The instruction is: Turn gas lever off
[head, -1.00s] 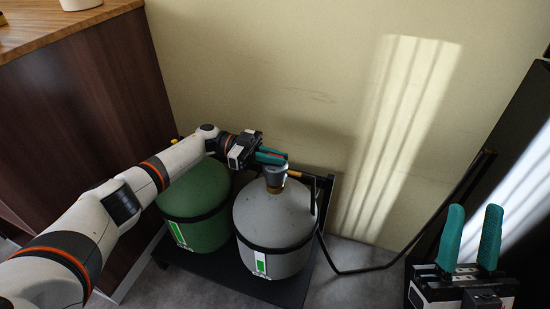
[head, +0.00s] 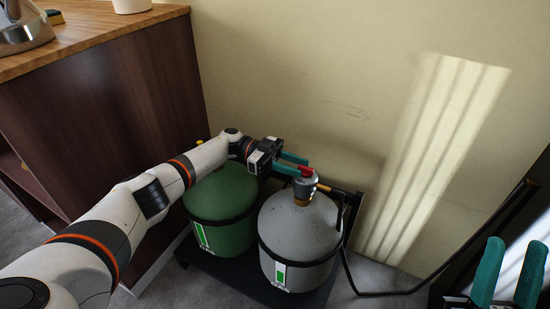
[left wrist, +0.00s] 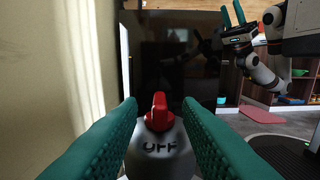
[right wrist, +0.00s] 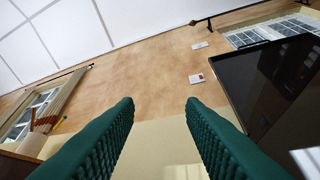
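A red gas lever (head: 307,171) sits on top of the valve (head: 304,186) of the grey gas cylinder (head: 299,240). In the left wrist view the red lever (left wrist: 159,112) stands upright above a grey valve face (left wrist: 158,147) marked "OFF". My left gripper (head: 298,166) is open just left of the lever. In the left wrist view its teal fingers (left wrist: 160,108) are on either side of the lever, with gaps visible on both sides. My right gripper (head: 507,272) is open and empty at the lower right; its fingers also show apart in the right wrist view (right wrist: 160,105).
A green cylinder (head: 222,195) stands beside the grey one on a dark cart (head: 230,275), under my left arm. A wooden cabinet (head: 110,105) is at the left. A plain wall (head: 320,60) is close behind. A black hose (head: 400,290) runs right along the floor.

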